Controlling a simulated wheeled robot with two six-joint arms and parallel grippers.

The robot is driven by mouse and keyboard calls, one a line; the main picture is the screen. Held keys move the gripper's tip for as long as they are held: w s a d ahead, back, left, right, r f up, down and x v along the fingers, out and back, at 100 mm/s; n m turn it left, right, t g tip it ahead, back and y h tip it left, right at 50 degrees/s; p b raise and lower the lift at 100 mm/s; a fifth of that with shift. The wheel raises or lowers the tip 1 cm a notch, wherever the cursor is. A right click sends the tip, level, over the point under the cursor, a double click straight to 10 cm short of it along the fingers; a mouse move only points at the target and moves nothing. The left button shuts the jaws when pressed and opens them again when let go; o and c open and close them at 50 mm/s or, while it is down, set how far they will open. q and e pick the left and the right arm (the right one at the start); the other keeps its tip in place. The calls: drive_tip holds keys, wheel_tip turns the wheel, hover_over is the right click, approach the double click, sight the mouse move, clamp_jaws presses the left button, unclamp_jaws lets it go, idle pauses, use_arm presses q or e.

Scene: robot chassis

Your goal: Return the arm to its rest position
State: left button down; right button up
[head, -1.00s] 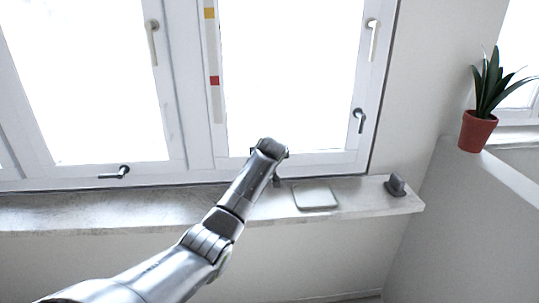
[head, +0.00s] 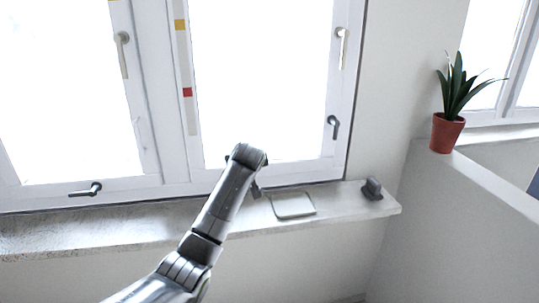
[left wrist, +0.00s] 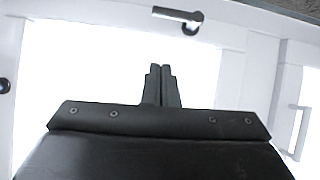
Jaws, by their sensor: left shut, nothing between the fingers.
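My left arm comes in from the lower left in the head view and reaches up in front of the window (head: 258,85). My left gripper (left wrist: 160,72) shows in the left wrist view with its two dark fingers together and nothing between them. In the head view the gripper is mostly hidden behind the end of the arm, near the window's lower frame and the sill. My right gripper is not in view.
A window sill (head: 150,222) runs under the window. A flat grey square item (head: 293,205) and a small dark grey object (head: 371,189) lie on it. A potted plant (head: 447,132) stands on a ledge at the right. Dark window handles (head: 333,128) stick out.

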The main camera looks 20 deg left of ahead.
use_arm(q)
drive_tip(key=s+f+m+g+h, duration=0.2)
drive_tip(key=s+f+m+g, duration=0.15)
drive_tip(key=s+f, duration=2)
drive_tip(key=s+d+f+m+g+h, duration=0.1)
drive_tip(key=s+d, duration=0.1)
drive_tip(key=s, duration=1.3)
drive_tip(key=s+d+f+m+g, duration=0.1)
drive_tip(key=s+m+g, duration=0.1)
drive_tip(key=s, duration=1.3)
wheel_tip(320, 180, down, 25)
drive_tip(key=a, duration=0.1)
drive_tip(key=s+d+f+g+h, duration=0.1)
drive_tip(key=s+f+g, duration=0.1)
drive_tip(key=s+f, duration=1.2)
drive_tip(key=shift+s+f, duration=0.15)
drive_tip(key=shift+f, duration=0.6)
